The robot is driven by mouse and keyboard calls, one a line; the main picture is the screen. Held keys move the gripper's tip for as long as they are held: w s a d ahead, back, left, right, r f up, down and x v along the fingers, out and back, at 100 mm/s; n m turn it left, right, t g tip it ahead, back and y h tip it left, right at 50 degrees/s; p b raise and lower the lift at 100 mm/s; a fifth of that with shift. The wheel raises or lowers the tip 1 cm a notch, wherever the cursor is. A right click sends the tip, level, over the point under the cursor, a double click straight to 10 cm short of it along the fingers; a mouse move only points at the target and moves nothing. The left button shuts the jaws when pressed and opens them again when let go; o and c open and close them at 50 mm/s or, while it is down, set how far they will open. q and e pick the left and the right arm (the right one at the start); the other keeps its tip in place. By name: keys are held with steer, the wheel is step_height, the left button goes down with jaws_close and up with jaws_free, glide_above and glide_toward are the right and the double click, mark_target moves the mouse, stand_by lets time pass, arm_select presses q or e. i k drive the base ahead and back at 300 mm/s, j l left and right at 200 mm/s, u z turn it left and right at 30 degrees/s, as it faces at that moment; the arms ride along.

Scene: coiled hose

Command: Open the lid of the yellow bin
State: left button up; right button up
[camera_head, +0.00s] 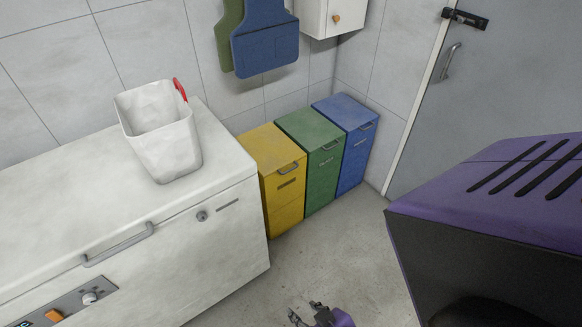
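The yellow bin (284,205) stands on the floor against the back wall, just right of the white chest. A large purple and black part of mine fills the right side. No other gripper shows.
A green bin (325,178) and a blue bin (356,159) stand right of the yellow one. The white chest (220,235) at left carries a white bucket (170,150) with a red handle. A grey door (500,80) is at right. The floor (345,245) before the bins is clear.

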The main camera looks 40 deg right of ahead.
mark_target(272, 151)
steer(key=l+z, duration=0.2)
steer(key=l, duration=0.4)
steer(key=i+l+z, duration=0.2)
steer(key=l, duration=0.35)
steer(key=l+z, duration=0.2)
steer(key=l, duration=0.4)
